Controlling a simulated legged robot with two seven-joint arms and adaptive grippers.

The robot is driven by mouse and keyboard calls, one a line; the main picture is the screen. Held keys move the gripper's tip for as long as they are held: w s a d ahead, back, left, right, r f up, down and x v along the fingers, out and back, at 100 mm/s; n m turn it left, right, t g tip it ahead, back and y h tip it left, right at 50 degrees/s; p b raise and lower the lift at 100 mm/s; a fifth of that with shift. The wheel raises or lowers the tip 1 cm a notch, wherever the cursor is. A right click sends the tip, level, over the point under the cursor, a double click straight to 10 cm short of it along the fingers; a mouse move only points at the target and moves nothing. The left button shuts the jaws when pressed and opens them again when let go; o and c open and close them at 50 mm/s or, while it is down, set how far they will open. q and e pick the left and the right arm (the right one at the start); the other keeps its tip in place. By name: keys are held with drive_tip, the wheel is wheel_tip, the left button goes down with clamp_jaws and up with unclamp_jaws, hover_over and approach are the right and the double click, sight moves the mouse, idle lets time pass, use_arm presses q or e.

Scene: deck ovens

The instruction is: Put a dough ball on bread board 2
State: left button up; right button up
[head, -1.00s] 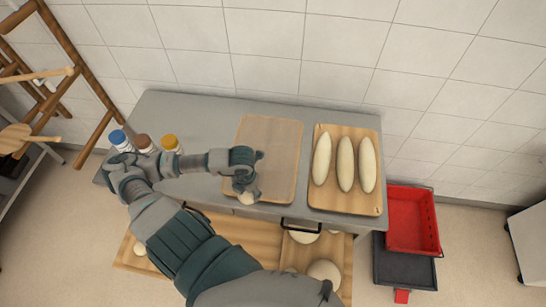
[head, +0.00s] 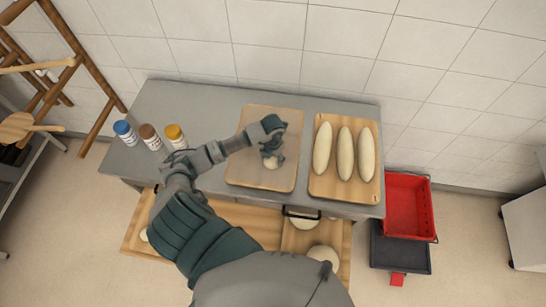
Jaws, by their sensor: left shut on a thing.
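My left gripper (head: 271,154) is shut on a small pale dough ball (head: 271,163) and holds it over the middle of the empty-looking bread board (head: 252,117) on the grey counter. I cannot tell whether the ball touches the board. To the right lies another bread board (head: 322,192) with three long dough loaves (head: 345,153) on it and a mark like a 1 at its lower right corner. No number shows on the board under my gripper. My right gripper is not in view.
Three bottles with blue (head: 121,128), brown (head: 147,131) and yellow (head: 174,132) caps stand at the counter's left. Below the counter, wooden trays (head: 268,236) hold larger dough pieces (head: 323,258). A red crate (head: 408,205) stands at the right. A tiled wall closes the back.

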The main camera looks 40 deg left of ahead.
sight(273, 158)
use_arm(q)
drive_tip(key=shift+a+f, duration=0.1)
drive_tip(key=shift+a, duration=0.1)
drive_tip(key=o, duration=0.9)
drive_tip(key=shift+a, duration=0.15)
drive_tip(key=shift+o, duration=0.7)
drive_tip(key=shift+d, duration=0.45)
drive_tip(key=shift+d+r, duration=0.35)
drive_tip(key=r, duration=0.4)
drive_tip(key=r+b, duration=0.1)
drive_tip(key=r, duration=0.1)
drive_tip(key=shift+w+a, duration=0.1)
drive_tip(key=shift+a, duration=0.2)
drive_tip(key=shift+d+r+b, duration=0.1)
drive_tip(key=shift+r+b, duration=0.25)
drive_tip(key=shift+r, duration=2.45)
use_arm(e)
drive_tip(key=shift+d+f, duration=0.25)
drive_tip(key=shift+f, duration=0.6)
